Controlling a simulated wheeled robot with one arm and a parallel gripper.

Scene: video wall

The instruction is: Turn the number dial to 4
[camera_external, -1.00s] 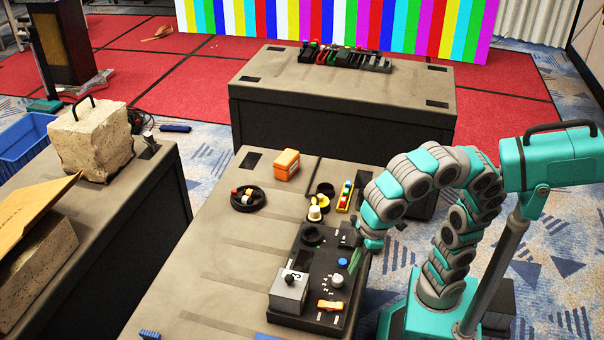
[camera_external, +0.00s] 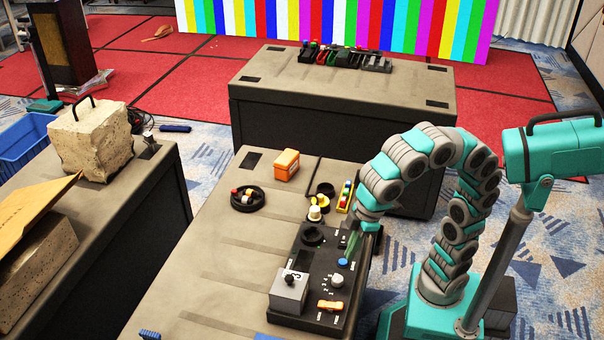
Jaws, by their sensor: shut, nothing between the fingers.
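The number dial (camera_external: 337,281) is a small pale round knob on the black control panel (camera_external: 318,264), with tiny white markings along its left side. I cannot read which number it points to. My gripper (camera_external: 347,257) is shut and empty, with slim greenish fingers angled down over the panel. In the picture its tips are just above the blue button (camera_external: 343,263) and a short way above the dial, apart from it. I cannot tell whether the tips touch the panel.
The panel also bears a grey box (camera_external: 288,293) with a black knob, an orange switch (camera_external: 330,305) and a black round part (camera_external: 312,234). Beyond it are a yellow-and-white item (camera_external: 315,210), a colored-button strip (camera_external: 345,196) and an orange box (camera_external: 286,165). The table's left side is mostly clear.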

